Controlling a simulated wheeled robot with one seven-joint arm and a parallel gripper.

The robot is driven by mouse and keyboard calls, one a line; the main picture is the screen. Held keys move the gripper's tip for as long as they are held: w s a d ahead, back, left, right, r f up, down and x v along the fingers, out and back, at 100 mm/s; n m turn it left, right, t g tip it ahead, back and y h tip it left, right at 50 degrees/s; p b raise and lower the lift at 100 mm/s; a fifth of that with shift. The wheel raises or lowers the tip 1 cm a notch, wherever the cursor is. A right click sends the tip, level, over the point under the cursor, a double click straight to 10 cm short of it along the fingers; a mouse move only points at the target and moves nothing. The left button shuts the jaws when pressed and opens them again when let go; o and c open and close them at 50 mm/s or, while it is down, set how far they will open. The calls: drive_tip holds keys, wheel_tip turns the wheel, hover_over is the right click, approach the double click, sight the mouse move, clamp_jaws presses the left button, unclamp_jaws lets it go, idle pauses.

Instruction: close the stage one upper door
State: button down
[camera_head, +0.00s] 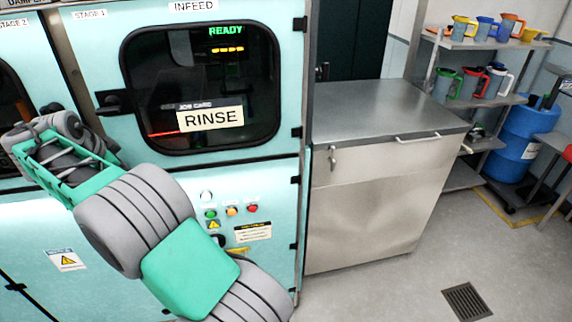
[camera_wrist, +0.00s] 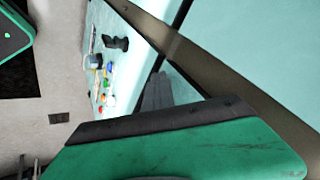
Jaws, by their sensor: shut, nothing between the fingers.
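The stage one upper door (camera_head: 278,80) is a pale teal panel with a dark window, under the "STAGE 1" and "INFEED" labels. Its black handle (camera_head: 114,102) is on the left edge, and hinges show on the right. It looks flush or nearly flush with the machine front; I cannot tell whether it is latched. My arm crosses the machine below and left of the door, with its end left of the handle. In the wrist view the dark fingers of my gripper (camera_wrist: 158,92) look shut and empty, partly hidden by the green gripper body. Contact with a panel is unclear.
A control panel with coloured buttons (camera_head: 231,211) sits below the door. A steel cabinet (camera_head: 375,195) stands right of the machine. Farther right are shelves with coloured jugs (camera_head: 478,82) and a blue drum (camera_head: 517,143). The floor at the front right is open, with a drain grate (camera_head: 467,302).

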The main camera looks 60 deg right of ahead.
drive_tip(key=s+a+r+p, duration=0.2)
drive_tip(key=s+a+r, duration=0.2)
drive_tip(key=a+r, duration=0.45)
drive_tip(key=s+a+f+n+g+y, duration=0.15)
drive_tip(key=a+f+n, duration=0.25)
drive_tip(key=f+n, duration=0.45)
drive_tip(key=s+a+f+n+y, duration=0.15)
drive_tip(key=a+f+n, duration=0.25)
drive_tip(key=f+n, duration=0.4)
drive_tip(key=s+f+n+g+y, duration=0.1)
drive_tip(key=s+f+n, duration=0.1)
drive_tip(key=s, duration=1)
drive_tip(key=s+f+n+g+y, duration=0.1)
drive_tip(key=s+f+n+y, duration=0.15)
drive_tip(key=s, duration=1.05)
drive_tip(key=s+d+r+m+t, duration=0.1)
drive_tip(key=d+r+t, duration=0.2)
drive_tip(key=r, duration=0.5)
drive_tip(key=shift+d+h, duration=0.35)
drive_tip(key=shift+d, duration=0.25)
